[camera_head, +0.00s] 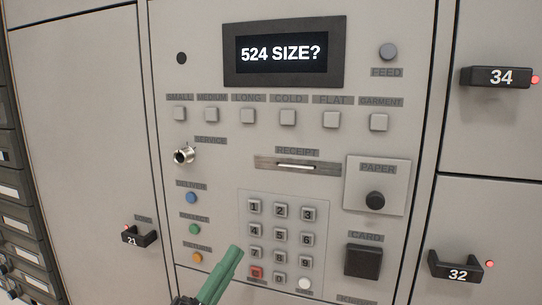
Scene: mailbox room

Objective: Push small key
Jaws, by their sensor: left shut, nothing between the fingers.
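The small key (179,114) is a pale square button under the label SMALL, at the left end of a row of similar size keys. The display (281,54) above the row reads "524 SIZE?". My left gripper (233,255), with green fingers, is shut and empty at the bottom of the view. Its tip is in front of the lower left part of the keypad, well below and to the right of the small key, apart from it in the picture. My right gripper is not in view.
A silver keyed lock (184,155) sticks out below the small key. Blue, green and orange buttons run down the panel's left side. The number keypad (281,238) stands right of them. Locker handles 21 (138,236), 34 (497,77) and 32 (456,268) protrude at the sides.

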